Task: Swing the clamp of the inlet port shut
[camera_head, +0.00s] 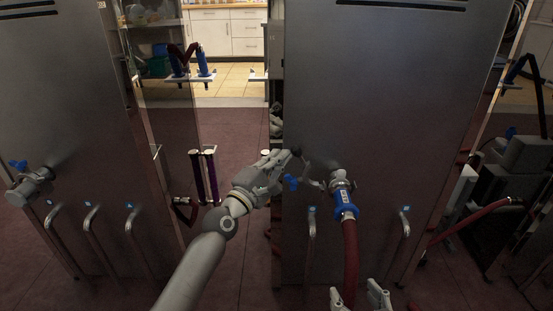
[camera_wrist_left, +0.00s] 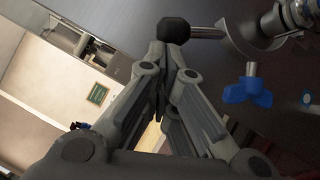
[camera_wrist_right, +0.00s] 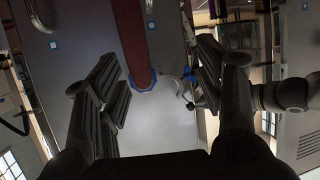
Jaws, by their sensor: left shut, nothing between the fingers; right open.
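The inlet port (camera_head: 338,177) sticks out of the front of the right-hand steel cabinet. A red hose (camera_head: 350,255) with a blue collar (camera_head: 345,203) is at it. The clamp's curved half (camera_wrist_left: 262,38) stands swung out beside the port fitting in the left wrist view. Its arm ends in a black knob (camera_wrist_left: 173,30), and a blue wing nut (camera_wrist_left: 248,90) hangs near it. My left gripper (camera_head: 286,157) is shut and empty, its tips close to the knob; contact is unclear. My right gripper (camera_head: 360,294) is open and empty, low in front of the hose.
Bent metal handles (camera_head: 311,240) and (camera_head: 400,240) flank the hose. Another steel cabinet (camera_head: 70,110) with a capped port (camera_head: 30,185) stands at the left. Dark equipment (camera_head: 525,160) stands at the far right.

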